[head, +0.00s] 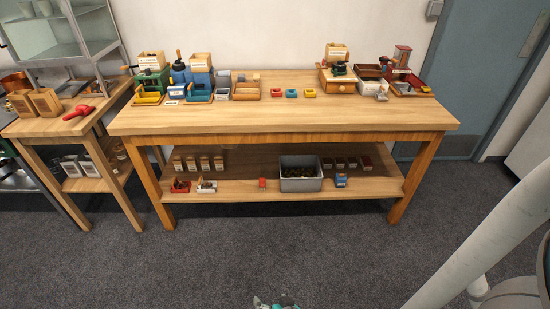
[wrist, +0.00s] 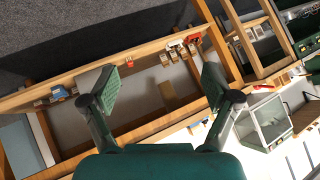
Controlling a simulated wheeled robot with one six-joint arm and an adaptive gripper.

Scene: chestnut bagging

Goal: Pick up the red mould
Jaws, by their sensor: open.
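A small red block-like piece (head: 276,92) sits in a row on the tabletop in the head view, beside a teal piece (head: 291,93) and a yellow piece (head: 310,92); it looks like the red mould. Another small red piece (head: 262,183) lies on the lower shelf, left of a grey bin; it also shows in the wrist view (wrist: 130,62). I cannot tell for certain which is the mould. My gripper (wrist: 160,82) is open and empty in the wrist view, touching nothing, apart from the bench.
The wooden bench (head: 285,120) has a clear front strip. Boxes and tools crowd its back left and right. The grey bin (head: 301,184) with dark contents stands on the lower shelf, with a red box (head: 180,186) to its left. A side table (head: 60,125) stands left.

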